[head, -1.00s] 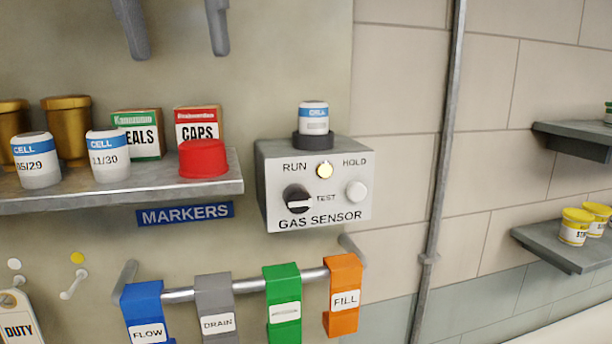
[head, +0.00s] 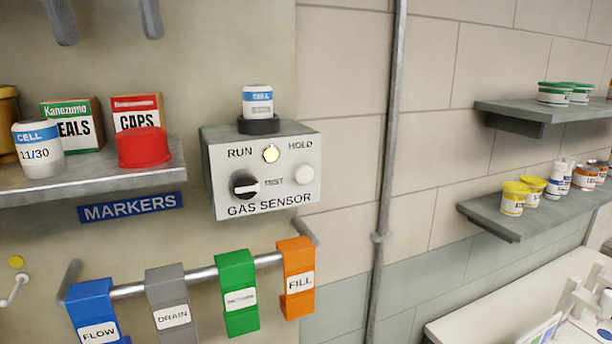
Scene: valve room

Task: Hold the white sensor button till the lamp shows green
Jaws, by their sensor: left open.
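The gas sensor box (head: 215,175) is grey with a pale front panel and is fixed to the wall near the middle. Its round white button (head: 304,174) is at the right of the panel, below the word HOLD, with nothing touching it. The lamp (head: 271,153) at the top centre is pale yellow, not green. A black knob (head: 245,185) with a white pointer mark is at the left, below RUN. A white and blue cell (head: 257,101) stands upright in a dark ring on top of the box. Neither of my grippers can be made out.
A shelf (head: 110,178) with a red cap (head: 143,147), cartons and cells stands left of the box. A rail with coloured tags (head: 238,292) runs below. A vertical pipe (head: 388,150) and shelves with tubs are to the right. The space before the panel is clear.

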